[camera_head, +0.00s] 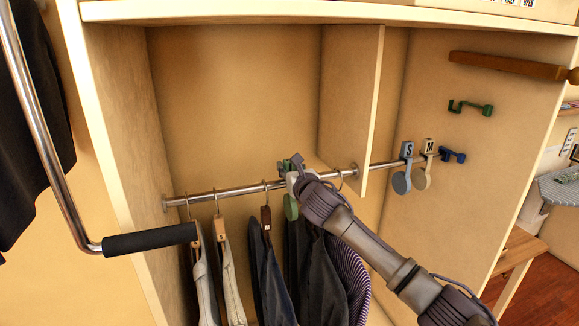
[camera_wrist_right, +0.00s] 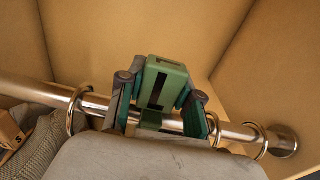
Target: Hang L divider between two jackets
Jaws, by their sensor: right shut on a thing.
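The green L divider (camera_wrist_right: 166,82) is between the fingers of my right gripper (camera_wrist_right: 160,98) in the wrist view. A dark mark shows on its face. It is at the metal rod (camera_head: 235,192), with the rod running close behind it; whether its hook is fully seated is hidden. In the head view my right gripper (camera_head: 296,176) is shut at the rod, and the green lower part of the divider (camera_head: 291,208) hangs below. A dark blue jacket (camera_head: 270,275) hangs left of it. A dark grey jacket (camera_head: 322,275) hangs right of it, partly behind my arm. My left gripper is out of view.
Lighter garments (camera_head: 231,280) hang further left, and a purple striped one (camera_head: 352,275) at right. A vertical panel (camera_head: 350,105) stands behind my arm. The S divider (camera_head: 401,180) and M divider (camera_head: 423,176) hang beyond it. A bent bar with a black grip (camera_head: 150,239) crosses the left front.

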